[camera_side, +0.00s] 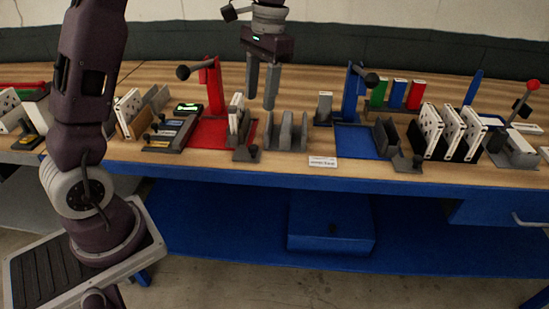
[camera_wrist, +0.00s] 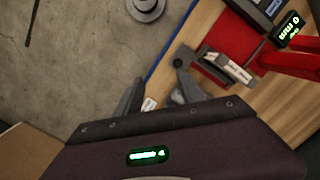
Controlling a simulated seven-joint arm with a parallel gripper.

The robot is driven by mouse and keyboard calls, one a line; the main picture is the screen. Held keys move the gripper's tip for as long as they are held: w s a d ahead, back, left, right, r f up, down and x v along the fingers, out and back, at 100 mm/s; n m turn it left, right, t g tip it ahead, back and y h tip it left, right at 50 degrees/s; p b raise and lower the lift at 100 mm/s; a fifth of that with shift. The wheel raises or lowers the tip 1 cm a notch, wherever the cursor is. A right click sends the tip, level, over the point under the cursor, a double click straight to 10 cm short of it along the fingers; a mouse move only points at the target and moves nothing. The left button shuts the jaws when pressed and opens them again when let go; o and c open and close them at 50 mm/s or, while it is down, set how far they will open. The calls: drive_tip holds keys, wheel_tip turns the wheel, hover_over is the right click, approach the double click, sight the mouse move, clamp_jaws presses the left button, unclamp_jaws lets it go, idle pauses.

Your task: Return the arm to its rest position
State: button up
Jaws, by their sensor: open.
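My gripper (camera_side: 262,84) hangs in the air over the middle of the wooden workbench (camera_side: 300,88), fingers pointing down. It is open, with nothing between its fingers. It is above and behind the grey slotted holder (camera_side: 286,130), apart from it. In the wrist view the fingertips of my gripper (camera_wrist: 155,90) show in front of the floor and the bench edge. A white boxed filter (camera_side: 236,112) stands in the red fixture (camera_side: 212,132) left of the gripper; the box (camera_wrist: 230,68) also shows in the wrist view.
A blue fixture (camera_side: 357,140) with a tall lever post stands right of the gripper. White boxes (camera_side: 453,130) stand in a black rack farther right. Green, blue and red boxes (camera_side: 397,94) stand behind. A small label (camera_side: 322,162) is on the front edge. The air around the gripper looks clear.

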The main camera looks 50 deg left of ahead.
drive_tip(key=s+d+r+t, duration=0.3)
drive_tip(key=s+d+r, duration=0.25)
drive_tip(key=s, duration=0.35)
drive_tip(key=s+d+f+t, duration=0.1)
drive_tip(key=s+d+t, duration=0.2)
drive_tip(key=s, duration=1)
drive_tip(key=shift+s+d+f+t, duration=0.2)
drive_tip(key=shift+f+t, duration=0.2)
drive_tip(key=shift+t, duration=0.3)
